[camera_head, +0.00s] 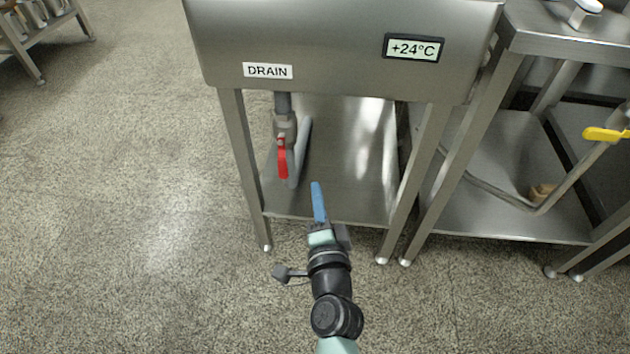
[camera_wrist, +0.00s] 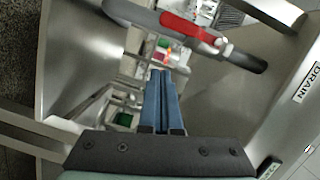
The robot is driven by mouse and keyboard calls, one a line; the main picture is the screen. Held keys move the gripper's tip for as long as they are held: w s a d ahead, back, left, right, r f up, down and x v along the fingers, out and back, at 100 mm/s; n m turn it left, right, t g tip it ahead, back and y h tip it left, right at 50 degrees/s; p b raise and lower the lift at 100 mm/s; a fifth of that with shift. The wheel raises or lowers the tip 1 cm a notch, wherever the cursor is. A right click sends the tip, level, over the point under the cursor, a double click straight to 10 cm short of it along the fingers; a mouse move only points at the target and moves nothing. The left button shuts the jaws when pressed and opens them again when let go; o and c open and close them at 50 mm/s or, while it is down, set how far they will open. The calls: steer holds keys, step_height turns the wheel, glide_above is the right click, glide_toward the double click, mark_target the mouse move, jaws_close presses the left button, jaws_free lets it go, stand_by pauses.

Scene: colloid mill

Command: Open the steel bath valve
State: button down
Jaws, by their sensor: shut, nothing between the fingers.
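The steel bath (camera_head: 340,45) stands on legs, with a DRAIN label and a +24°C display on its front. Its valve has a red handle (camera_head: 282,160) that hangs down along the drain pipe (camera_head: 283,105) under the bath. In the wrist view the red handle (camera_wrist: 188,27) shows near the top, along the grey pipe (camera_wrist: 245,60). My gripper (camera_head: 315,185) has blue fingers, shut and empty, to the right of and a little below the handle, apart from it. The fingers (camera_wrist: 161,75) point toward the space below the handle in the wrist view.
A lower shelf (camera_head: 345,190) and the bath's front legs (camera_head: 245,170) frame the valve. At right stands another steel table (camera_head: 570,40) with a yellow-handled valve (camera_head: 603,134) and a bent pipe.

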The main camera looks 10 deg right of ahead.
steer(key=s, duration=0.6)
steer(key=shift+s+a, duration=0.15)
steer(key=shift+a, duration=0.05)
steer(key=shift+r, duration=0.1)
